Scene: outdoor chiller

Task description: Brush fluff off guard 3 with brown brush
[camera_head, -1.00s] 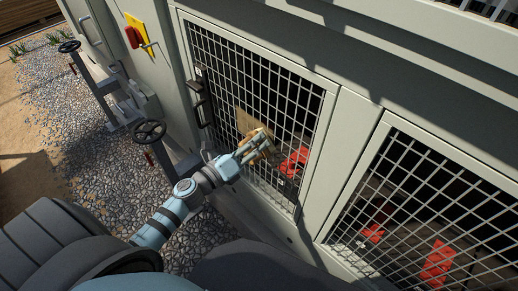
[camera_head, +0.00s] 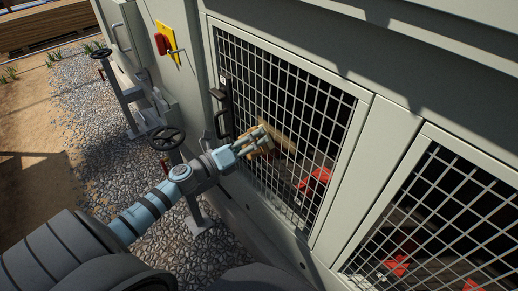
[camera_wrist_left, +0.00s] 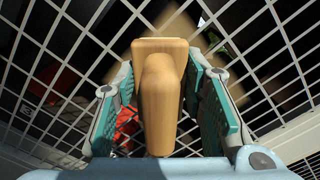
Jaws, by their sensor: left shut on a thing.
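My left gripper (camera_head: 257,142) is shut on the handle of the brown wooden brush (camera_wrist_left: 160,85). The brush (camera_head: 265,150) is at a mesh guard (camera_head: 322,108), in its left part near a black handle. In the left wrist view the brush points at the mesh (camera_wrist_left: 262,62), and its far end hides the spot behind it. A blurred tan patch (camera_wrist_left: 126,40) shows around that end, likely fluff on the mesh. It also shows just right of the gripper in the head view (camera_head: 286,138). Contact between brush and mesh is hidden.
A second mesh guard (camera_head: 440,215) is at the lower right. Black handwheels (camera_head: 166,138) on pipes stand left of my arm. A red switch on a yellow plate (camera_head: 167,42) is at the upper left. Red parts (camera_head: 315,182) show behind the mesh.

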